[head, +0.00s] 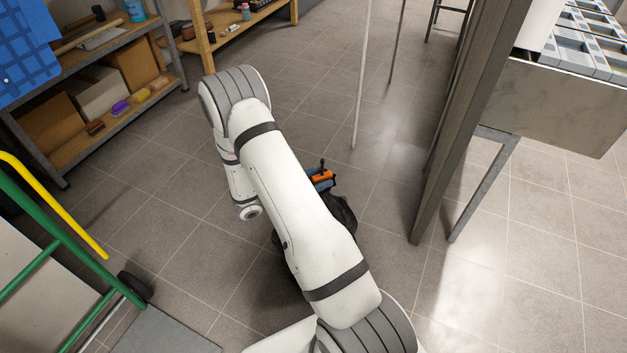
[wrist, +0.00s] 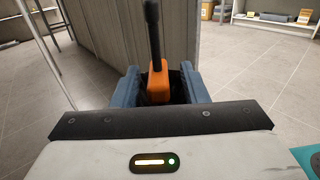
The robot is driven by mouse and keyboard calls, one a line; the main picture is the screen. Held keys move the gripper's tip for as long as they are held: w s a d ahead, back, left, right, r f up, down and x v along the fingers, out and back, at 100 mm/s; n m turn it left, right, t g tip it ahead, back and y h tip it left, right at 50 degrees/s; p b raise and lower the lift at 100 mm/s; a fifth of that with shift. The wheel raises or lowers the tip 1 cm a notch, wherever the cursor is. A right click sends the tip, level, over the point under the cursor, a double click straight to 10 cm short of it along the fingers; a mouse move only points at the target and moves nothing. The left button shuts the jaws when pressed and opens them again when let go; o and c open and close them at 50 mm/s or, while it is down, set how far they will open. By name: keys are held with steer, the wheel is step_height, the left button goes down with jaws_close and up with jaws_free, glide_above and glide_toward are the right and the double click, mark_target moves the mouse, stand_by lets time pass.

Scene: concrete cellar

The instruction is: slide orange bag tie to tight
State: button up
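The orange bag tie (wrist: 158,84) sits around a dark neck or cord in the middle of the wrist view, with a black stem rising above it. In the head view the tie (head: 322,175) is a small orange block on top of a black bag (head: 343,211), which my arm partly hides. My gripper (wrist: 161,77) has blue fingers on either side of the tie, with dark gaps showing between them and it. In the head view the gripper (head: 320,179) straddles the tie closely. The tie's lower part and the bag's neck are hard to make out.
A grey panel (head: 468,110) and metal-legged table stand to the right. A thin pale pole (head: 362,75) rises behind the bag. Shelves (head: 120,85) are at upper left, a green-and-yellow cart frame (head: 70,245) at lower left. Tiled floor around the bag is mostly clear.

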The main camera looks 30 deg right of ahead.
steer(key=a+p, duration=0.2)
steer(key=a, duration=0.5)
steer(key=shift+w+a, duration=0.2)
steer(key=shift+a, duration=0.2)
